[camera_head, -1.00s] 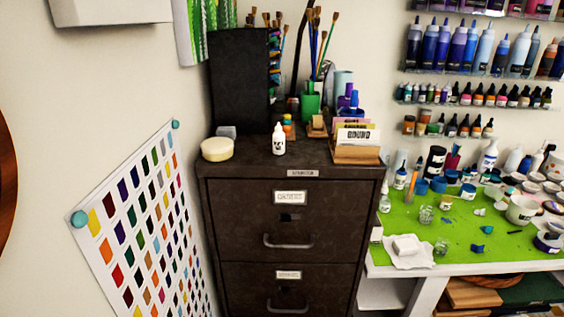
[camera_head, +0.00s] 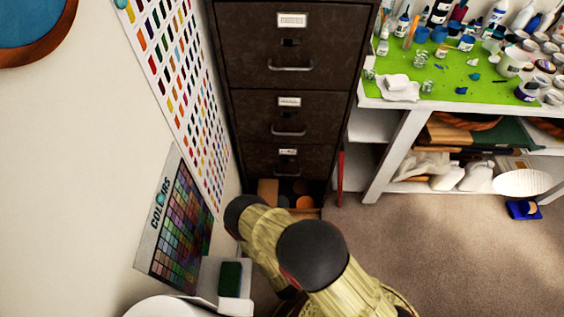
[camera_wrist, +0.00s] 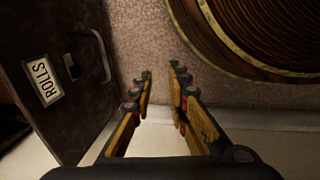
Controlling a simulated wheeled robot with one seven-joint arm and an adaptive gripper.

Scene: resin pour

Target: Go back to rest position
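My gripper (camera_wrist: 161,76) shows in the wrist view with its two fingers apart and nothing between them. It is open and empty. To its left is a dark drawer front (camera_wrist: 75,75) with a label reading ROLLS and a metal handle. In the head view my arm rises from the bottom, in front of the dark filing cabinet (camera_head: 262,85). My gripper itself is hidden in that view.
A white workbench (camera_head: 398,155) with a green top stands right. Colour charts (camera_head: 178,228) line the left wall. Carpet (camera_head: 430,240) at right is mostly clear.

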